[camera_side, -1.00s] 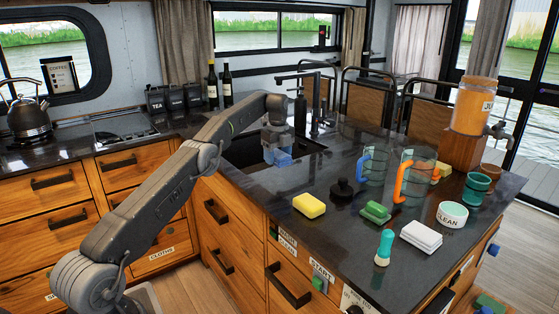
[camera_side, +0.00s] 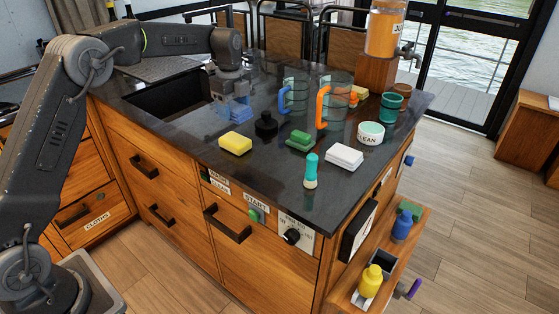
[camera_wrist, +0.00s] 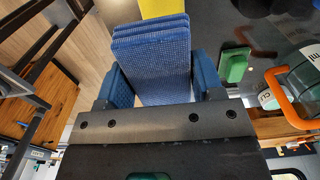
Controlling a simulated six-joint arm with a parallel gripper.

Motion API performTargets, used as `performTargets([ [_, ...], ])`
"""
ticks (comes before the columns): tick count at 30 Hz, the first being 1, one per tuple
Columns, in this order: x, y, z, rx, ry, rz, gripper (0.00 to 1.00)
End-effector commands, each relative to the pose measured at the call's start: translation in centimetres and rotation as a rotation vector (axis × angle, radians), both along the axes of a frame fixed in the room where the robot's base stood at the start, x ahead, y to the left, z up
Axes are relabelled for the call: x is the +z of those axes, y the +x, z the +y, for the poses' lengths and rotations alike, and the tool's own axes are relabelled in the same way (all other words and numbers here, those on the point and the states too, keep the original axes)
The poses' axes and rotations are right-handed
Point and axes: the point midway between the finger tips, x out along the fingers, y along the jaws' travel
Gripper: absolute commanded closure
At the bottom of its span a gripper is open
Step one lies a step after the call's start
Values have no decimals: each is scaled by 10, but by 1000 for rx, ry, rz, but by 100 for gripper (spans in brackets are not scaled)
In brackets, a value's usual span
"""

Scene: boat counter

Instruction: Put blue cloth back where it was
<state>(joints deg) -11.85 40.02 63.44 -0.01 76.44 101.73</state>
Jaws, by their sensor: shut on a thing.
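The blue cloth (camera_side: 239,114) is a folded, layered, textured pad. In the wrist view the cloth (camera_wrist: 153,62) sits between both fingers of my gripper (camera_wrist: 163,84), which is shut on it. In the side view my gripper (camera_side: 235,103) points down with the cloth at its tips, over the dark counter just right of the sink (camera_side: 170,98). I cannot tell whether the cloth touches the counter. A drawer labelled CLOTHS (camera_side: 96,222) shows shut at the lower left.
Near the cloth are a yellow sponge (camera_side: 235,142), a black knobbed tool (camera_side: 266,124), a green scrubber (camera_side: 299,140) and a blue-handled glass jug (camera_side: 296,94). An orange-handled jug (camera_side: 322,105), white folded cloth (camera_side: 344,157) and teal brush (camera_side: 311,170) stand further right.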

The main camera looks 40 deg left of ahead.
Motion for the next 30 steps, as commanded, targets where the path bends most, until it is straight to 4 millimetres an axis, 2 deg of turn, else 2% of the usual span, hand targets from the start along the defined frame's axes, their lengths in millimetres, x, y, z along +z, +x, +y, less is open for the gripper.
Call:
performTargets([
  [3,1,-9,-15,-3,0,0,61],
  [7,-3,-11,-27,-4,0,2,61],
  [21,-60,28,-111,-5,0,2,61],
  [25,-68,34,-123,-3,0,2,61],
  [30,-75,36,-127,-2,0,2,61],
])
